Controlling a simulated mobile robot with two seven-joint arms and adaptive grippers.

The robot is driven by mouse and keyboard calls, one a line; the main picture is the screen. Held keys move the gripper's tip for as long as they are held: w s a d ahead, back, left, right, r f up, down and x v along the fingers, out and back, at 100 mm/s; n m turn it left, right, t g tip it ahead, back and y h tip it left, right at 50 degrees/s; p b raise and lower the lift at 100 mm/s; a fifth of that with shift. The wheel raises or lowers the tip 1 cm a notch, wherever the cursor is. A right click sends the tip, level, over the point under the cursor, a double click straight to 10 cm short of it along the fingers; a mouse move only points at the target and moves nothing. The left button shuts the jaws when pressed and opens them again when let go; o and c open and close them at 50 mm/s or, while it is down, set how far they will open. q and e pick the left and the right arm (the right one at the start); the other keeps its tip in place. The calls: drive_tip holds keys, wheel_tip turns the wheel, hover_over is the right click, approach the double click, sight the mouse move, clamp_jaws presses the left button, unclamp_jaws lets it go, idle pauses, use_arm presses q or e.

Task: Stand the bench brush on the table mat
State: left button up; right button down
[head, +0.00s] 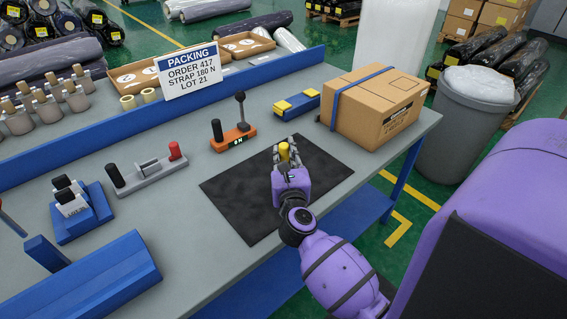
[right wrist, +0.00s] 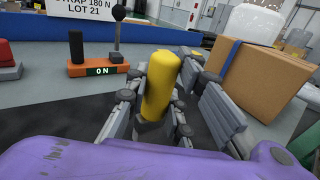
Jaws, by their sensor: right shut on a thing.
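The bench brush shows as an upright yellow handle (head: 284,150) over the back part of the dark table mat (head: 232,195). My right gripper (head: 288,157) is shut on it. In the right wrist view the yellow handle (right wrist: 161,85) stands between the two grey fingers of the right gripper (right wrist: 160,108), nearly upright. The lower part of the brush is mostly hidden by the fingers and my purple wrist, so I cannot tell whether it touches the mat. My left gripper is not in view.
Behind the mat stand an orange device (head: 233,138) with an upright lever and a blue-yellow tool (head: 298,104). A strapped carton (head: 374,106) is at the back right. A grey device (head: 147,172) with a red knob lies left. The mat's front left is bare.

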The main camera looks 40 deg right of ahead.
drive_tip(key=shift+w+d+f+b, duration=0.15)
drive_tip(key=shift+f+b, duration=0.15)
drive_tip(key=shift+f, duration=0.65)
drive_tip(key=shift+w+d+f+b, duration=0.15)
drive_tip(key=shift+f+b, duration=0.1)
drive_tip(key=shift+f, duration=0.65)
drive_tip(key=shift+f, duration=0.2)
drive_tip(key=c, duration=1.5)
unclamp_jaws()
drive_tip(key=shift+c, duration=0.2)
